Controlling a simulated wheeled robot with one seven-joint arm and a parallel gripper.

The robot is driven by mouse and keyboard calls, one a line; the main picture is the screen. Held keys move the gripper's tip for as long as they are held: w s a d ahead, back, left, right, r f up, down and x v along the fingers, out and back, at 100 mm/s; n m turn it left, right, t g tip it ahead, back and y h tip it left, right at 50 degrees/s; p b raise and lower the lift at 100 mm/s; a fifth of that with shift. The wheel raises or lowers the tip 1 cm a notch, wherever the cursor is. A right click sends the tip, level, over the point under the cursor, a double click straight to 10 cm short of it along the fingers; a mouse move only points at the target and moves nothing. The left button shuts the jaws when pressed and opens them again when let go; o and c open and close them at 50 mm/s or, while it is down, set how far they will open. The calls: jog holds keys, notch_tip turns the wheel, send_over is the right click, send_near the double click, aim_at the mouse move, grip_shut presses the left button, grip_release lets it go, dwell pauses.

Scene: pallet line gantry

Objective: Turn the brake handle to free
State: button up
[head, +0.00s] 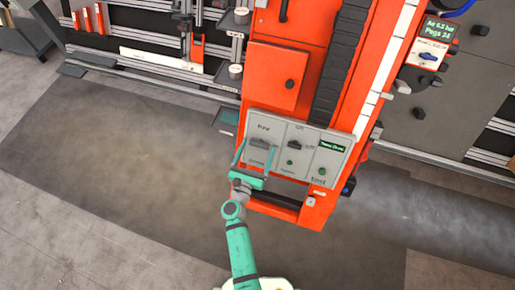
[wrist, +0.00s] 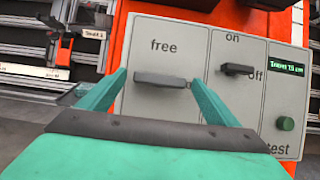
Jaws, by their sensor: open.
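The brake handle (wrist: 160,79) is a dark grey bar on the left part of a light grey panel (wrist: 150,25). It lies nearly level, below the word "free". It also shows in the head view (head: 258,143). My gripper (wrist: 158,84) is open, with one green finger to the left of the handle and one to the right. The fingertips stand near the handle's two ends; I cannot tell whether they touch it. The gripper body hides the panel below the handle in the wrist view. My gripper (head: 255,150) also shows before the panel in the head view.
An on/off switch (wrist: 237,70) sits right of the handle. A green button (wrist: 285,123) and a small display (wrist: 287,69) lie farther right. The panel is on an orange column (head: 290,50). The floor (head: 120,150) to the left is clear.

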jog(key=shift+w+d, duration=0.15)
jog(key=shift+w, duration=0.2)
jog(key=shift+c, duration=0.3)
jog(key=c, duration=1)
